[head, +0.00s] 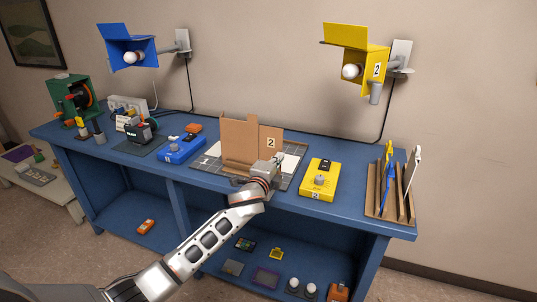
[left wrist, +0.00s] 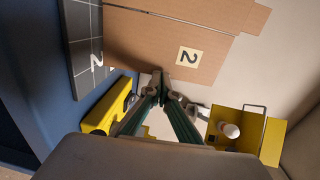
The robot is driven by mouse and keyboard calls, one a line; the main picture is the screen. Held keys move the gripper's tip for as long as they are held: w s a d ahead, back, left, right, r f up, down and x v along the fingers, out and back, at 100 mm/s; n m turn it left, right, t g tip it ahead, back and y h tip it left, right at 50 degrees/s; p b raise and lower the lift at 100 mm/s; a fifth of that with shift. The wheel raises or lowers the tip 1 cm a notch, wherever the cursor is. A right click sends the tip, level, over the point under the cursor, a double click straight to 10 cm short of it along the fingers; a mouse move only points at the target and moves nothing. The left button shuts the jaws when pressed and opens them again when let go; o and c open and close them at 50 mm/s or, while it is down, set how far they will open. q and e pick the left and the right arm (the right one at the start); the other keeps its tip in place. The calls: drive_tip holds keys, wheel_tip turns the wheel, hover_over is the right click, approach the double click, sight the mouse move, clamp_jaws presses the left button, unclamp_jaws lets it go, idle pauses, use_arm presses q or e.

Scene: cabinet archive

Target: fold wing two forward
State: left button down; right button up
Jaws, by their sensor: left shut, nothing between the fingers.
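Wing two is a brown cardboard panel (head: 270,133) with a cream "2" label, at the right side of a taller cardboard board (head: 238,138). The board stands upright on a dark gridded mat (head: 207,160). In the left wrist view wing two (left wrist: 207,70) fills the upper middle, with its label beyond my fingertips. My left gripper (head: 277,160) is shut and empty, its tips close to the lower right part of wing two. In the left wrist view the tips (left wrist: 161,77) meet at the panel's edge; I cannot tell whether they touch it. My right gripper is not in view.
A yellow control box (head: 319,180) stands right of the mat, and a blue one (head: 181,149) left of it. A slotted rack (head: 372,198) is at the right end of the blue bench (head: 345,214). Yellow (head: 376,65) and blue (head: 118,47) lamps hang on the wall.

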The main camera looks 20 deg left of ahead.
sight(272, 152)
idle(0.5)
use_arm(q)
drive_tip(key=shift+w+a, duration=0.1)
drive_tip(key=shift+w+a, duration=0.25)
drive_tip(key=shift+w, duration=0.05)
drive_tip(key=shift+w+a+f+b, duration=0.15)
drive_tip(key=shift+w+a+b, duration=0.25)
drive_tip(key=shift+w+a, duration=0.9)
drive_tip(key=shift+w, duration=0.25)
drive_tip(key=shift+w+a+b, duration=0.35)
drive_tip(key=shift+w+a, duration=0.3)
drive_tip(key=shift+w, duration=0.1)
drive_tip(key=shift+w+a+f, duration=0.1)
drive_tip(key=shift+w+a, duration=0.05)
drive_tip(key=shift+w, duration=0.05)
drive_tip(key=shift+s, duration=0.1)
